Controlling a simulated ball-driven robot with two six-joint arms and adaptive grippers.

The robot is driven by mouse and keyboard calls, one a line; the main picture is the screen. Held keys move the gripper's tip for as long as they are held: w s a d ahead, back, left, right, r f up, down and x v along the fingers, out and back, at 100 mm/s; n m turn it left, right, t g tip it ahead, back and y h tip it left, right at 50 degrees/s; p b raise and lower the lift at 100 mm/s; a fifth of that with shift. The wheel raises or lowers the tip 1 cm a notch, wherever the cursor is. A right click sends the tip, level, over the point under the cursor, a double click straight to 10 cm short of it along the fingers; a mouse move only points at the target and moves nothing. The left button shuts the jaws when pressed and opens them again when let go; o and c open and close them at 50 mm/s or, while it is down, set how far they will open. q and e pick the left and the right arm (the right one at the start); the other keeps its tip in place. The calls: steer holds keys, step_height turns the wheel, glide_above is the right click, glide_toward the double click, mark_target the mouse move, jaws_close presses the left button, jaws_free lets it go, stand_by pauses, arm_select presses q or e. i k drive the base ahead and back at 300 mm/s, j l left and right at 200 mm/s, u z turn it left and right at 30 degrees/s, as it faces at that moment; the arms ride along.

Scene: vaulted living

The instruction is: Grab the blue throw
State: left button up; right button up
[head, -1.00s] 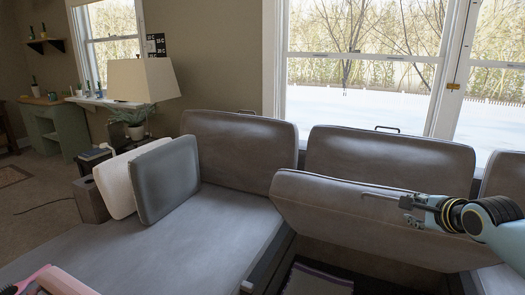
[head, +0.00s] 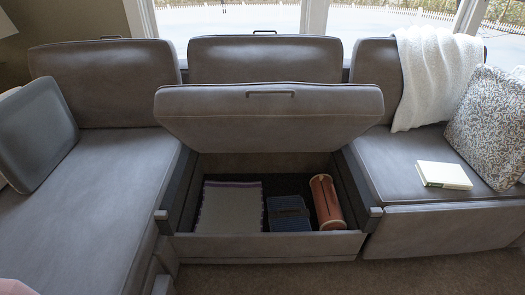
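The storage box (head: 270,246) under the sofa's middle seat is open, with the seat lid (head: 268,118) tilted up over it. Inside on the left lies a flat grey folded cloth (head: 230,207) with a purple-toned edge. Beside it is a blue item (head: 289,213) with a darker patch on top; I cannot tell whether it is folded cloth or a container. Neither gripper is in view. A bit of pink, likely my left arm, shows at the bottom left corner.
An orange roll (head: 326,202) lies at the right inside the box. A white knitted throw (head: 432,72) hangs over the right backrest, by a speckled pillow (head: 489,128). A book (head: 443,175) lies on the right seat. Carpet (head: 330,277) in front is clear.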

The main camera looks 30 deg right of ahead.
mark_target(287, 213)
steer(key=z, duration=1.25)
steer(key=i+l+u, duration=0.25)
steer(key=i, duration=0.2)
steer(key=i+l+u, duration=0.25)
steer(key=i, duration=0.2)
steer(key=i+l+u, duration=0.25)
steer(key=i, duration=0.15)
